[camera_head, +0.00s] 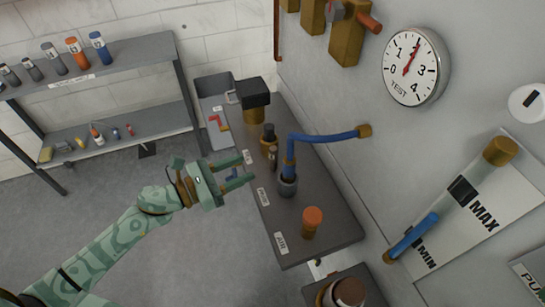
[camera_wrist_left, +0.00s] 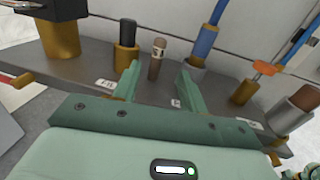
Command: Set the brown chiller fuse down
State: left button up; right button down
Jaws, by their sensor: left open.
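The brown chiller fuse (camera_wrist_left: 157,60), a small brown cylinder with a pale label band, stands upright on the grey bench (camera_wrist_left: 85,70) in the left wrist view. In the head view it is small, beside the black-topped brass fitting (camera_head: 269,133), and partly hard to make out. My left gripper (camera_head: 249,168) is open at the bench's near edge. In the left wrist view its two fingers (camera_wrist_left: 159,72) point toward the fuse, which shows between them; nothing is clamped. I cannot tell whether a finger touches it. My right gripper is not in view.
A blue hose (camera_head: 325,137) rises from a socket right of the fuse. An orange-topped brass valve (camera_head: 312,222) stands nearer on the bench, and a black-capped brass fitting (camera_head: 254,98) at its far end. A shelf rack (camera_head: 110,62) with several fuses stands at left.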

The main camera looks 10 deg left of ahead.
aim_at(273, 153)
pick_arm(q)
jog(key=x, duration=0.4)
jog(key=shift+w+d, duration=0.1)
jog(key=x, duration=0.5)
jog(key=shift+w+r, duration=0.15)
jog(key=shift+w, duration=0.15)
grip_shut()
